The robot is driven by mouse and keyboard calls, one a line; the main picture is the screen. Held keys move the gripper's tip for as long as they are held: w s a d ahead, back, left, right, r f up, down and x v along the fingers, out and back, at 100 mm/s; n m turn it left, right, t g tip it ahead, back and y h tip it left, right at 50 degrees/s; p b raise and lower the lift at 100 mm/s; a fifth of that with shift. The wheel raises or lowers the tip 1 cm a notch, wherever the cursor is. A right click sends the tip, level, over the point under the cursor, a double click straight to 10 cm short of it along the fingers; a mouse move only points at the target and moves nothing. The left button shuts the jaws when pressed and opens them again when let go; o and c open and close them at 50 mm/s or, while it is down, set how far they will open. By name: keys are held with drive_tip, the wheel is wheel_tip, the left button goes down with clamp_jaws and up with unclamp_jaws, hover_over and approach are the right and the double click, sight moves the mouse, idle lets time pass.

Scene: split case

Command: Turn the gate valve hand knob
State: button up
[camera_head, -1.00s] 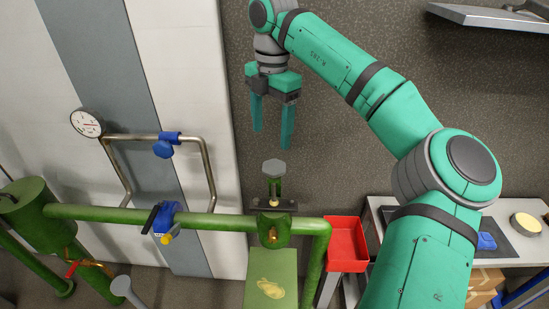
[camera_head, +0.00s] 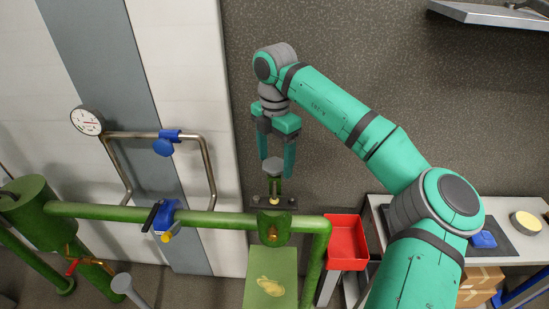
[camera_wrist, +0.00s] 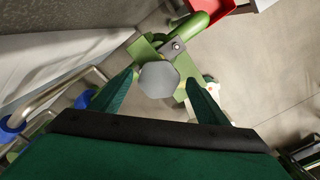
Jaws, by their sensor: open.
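The gate valve hand knob (camera_head: 273,167) is a small grey faceted knob on top of a green valve (camera_head: 274,226) on the green pipe. In the wrist view the knob (camera_wrist: 158,79) shows as a grey octagon, ahead of the fingers and roughly midway between them. My gripper (camera_head: 276,168) points down over the knob, with its fingers apart. In the wrist view my open gripper (camera_wrist: 156,85) has one green finger on each side of the knob. Nothing is held. I cannot tell whether the fingertips have reached the knob's height.
A steel pipe (camera_head: 205,165) with a blue fitting and a gauge (camera_head: 87,120) stands at left. A red bin (camera_head: 346,242) sits right of the valve, beside a white table (camera_head: 520,251).

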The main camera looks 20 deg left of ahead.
drive_tip(key=shift+a, duration=0.1)
drive_tip(key=c, duration=1.1)
drive_tip(key=shift+o, duration=0.2)
